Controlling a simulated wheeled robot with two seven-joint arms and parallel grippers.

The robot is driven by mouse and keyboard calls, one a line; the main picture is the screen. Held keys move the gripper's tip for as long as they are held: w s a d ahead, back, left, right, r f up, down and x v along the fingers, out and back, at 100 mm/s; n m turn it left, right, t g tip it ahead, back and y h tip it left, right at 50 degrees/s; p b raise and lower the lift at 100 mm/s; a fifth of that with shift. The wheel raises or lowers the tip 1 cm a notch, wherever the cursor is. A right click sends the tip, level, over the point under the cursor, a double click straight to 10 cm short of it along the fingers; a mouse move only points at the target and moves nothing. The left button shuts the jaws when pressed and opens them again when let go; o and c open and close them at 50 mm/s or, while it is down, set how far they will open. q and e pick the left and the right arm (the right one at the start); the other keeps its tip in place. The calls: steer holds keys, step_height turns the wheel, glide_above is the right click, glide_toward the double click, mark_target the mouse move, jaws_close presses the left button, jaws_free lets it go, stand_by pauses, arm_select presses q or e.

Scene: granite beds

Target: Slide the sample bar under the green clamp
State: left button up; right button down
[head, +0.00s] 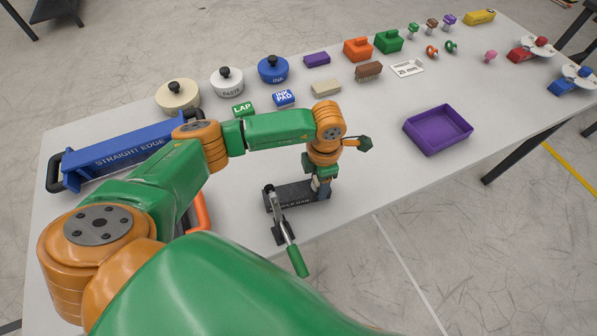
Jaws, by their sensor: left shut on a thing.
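The dark sample bar (299,194) lies flat near the table's front edge, with part of its lettering showing. My left gripper (321,192) reaches down at the bar's right end and is shut on it; the fingertips are small and partly hidden by the wrist. The green clamp (281,230), with a metal lever and a green handle (298,262), stands at the bar's left end, its handle jutting past the front edge. Whether the bar's left end is under the clamp or beside it I cannot tell. My right gripper is not in view.
A purple tray (438,130) stands to the right. A blue straight edge (120,155) lies at the left, partly behind my arm. Lidded pots (227,82), ink pads (284,98) and blocks (357,49) line the back. The table between bar and tray is clear.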

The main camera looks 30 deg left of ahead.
mark_target(290, 188)
arm_select(q)
steer(key=shift+n, duration=1)
steer(key=shift+s+a+p, duration=0.65)
steer(key=shift+s+a, duration=0.1)
steer(key=shift+a, duration=0.25)
steer(key=shift+s+a+f+p, duration=0.1)
steer(key=shift+s+a+p, duration=0.25)
steer(key=shift+s+a, duration=0.45)
steer(key=shift+s+a+p, duration=0.35)
steer(key=shift+s+a, duration=0.15)
steer(key=shift+a, duration=0.5)
steer(key=o, duration=1.2)
steer(key=shift+w, duration=0.1)
